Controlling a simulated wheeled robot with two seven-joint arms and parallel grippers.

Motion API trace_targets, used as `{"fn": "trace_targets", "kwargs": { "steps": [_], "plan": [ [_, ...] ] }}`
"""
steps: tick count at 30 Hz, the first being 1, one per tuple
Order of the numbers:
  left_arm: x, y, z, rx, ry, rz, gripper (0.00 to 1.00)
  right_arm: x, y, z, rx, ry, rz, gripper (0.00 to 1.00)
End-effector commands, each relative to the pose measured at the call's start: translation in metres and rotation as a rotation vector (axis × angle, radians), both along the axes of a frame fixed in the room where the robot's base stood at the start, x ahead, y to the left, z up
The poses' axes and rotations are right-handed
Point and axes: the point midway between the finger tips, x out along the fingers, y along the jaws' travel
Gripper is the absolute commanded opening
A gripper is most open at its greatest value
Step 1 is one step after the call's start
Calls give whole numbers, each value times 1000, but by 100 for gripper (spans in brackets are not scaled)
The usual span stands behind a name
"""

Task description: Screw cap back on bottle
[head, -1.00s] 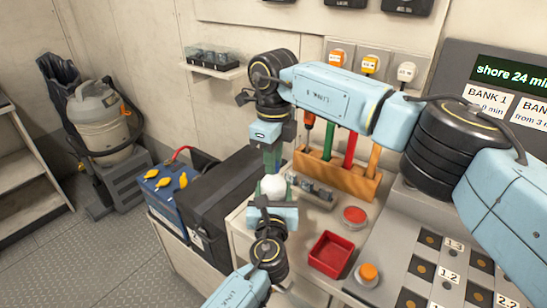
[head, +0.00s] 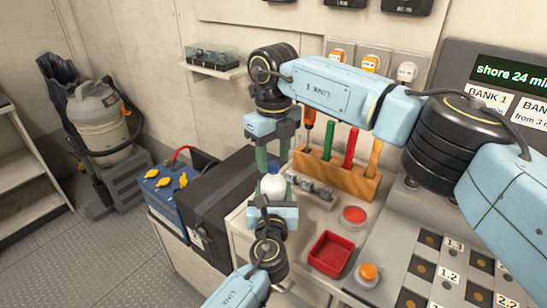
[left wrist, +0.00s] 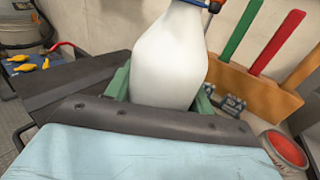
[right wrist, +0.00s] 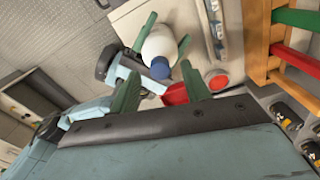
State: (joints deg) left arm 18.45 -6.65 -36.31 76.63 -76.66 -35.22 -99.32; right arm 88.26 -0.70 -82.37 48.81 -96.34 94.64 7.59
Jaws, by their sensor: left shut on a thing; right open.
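A white bottle (head: 273,188) stands upright above the front-left of the bench, with a blue cap (head: 271,168) on its top. My left gripper (head: 272,200) is shut around the bottle's body; in the left wrist view the bottle (left wrist: 170,60) sits between its green fingers, and the cap is mostly cut off at the top edge. My right gripper (head: 272,165) points down from above, open, its green fingers apart on either side of the cap. In the right wrist view the cap (right wrist: 160,68) lies between the spread fingers. I cannot tell how tightly the cap is seated.
A wooden rack (head: 338,175) with colored-handled tools stands behind the bottle. A red tray (head: 331,254), a red button (head: 354,216) and an orange button (head: 368,272) are to the right. A black box (head: 215,200) and a blue battery (head: 165,192) stand at left.

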Motion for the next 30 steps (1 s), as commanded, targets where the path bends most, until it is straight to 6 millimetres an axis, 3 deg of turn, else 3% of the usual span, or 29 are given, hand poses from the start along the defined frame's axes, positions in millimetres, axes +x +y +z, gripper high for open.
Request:
{"fn": "trace_targets", "kwargs": {
  "steps": [9, 15, 21, 29, 30],
  "plan": [
    [0, 0, -1, 0, 1, 0, 0, 0, 0, 67, 1, -4, 0, 47],
    [0, 0, -1, 0, 1, 0, 0, 0, 0, 99, 0, -4, -1, 47],
    [0, 0, -1, 0, 1, 0, 0, 0, 0, 111, 1, -1, 0, 47],
    [0, 0, -1, 0, 1, 0, 0, 0, 0, 111, 1, -1, 0, 47],
    [0, 0, -1, 0, 1, 0, 58, 0, 0, 111, 1, -1, 0, 47]
  ]
}}
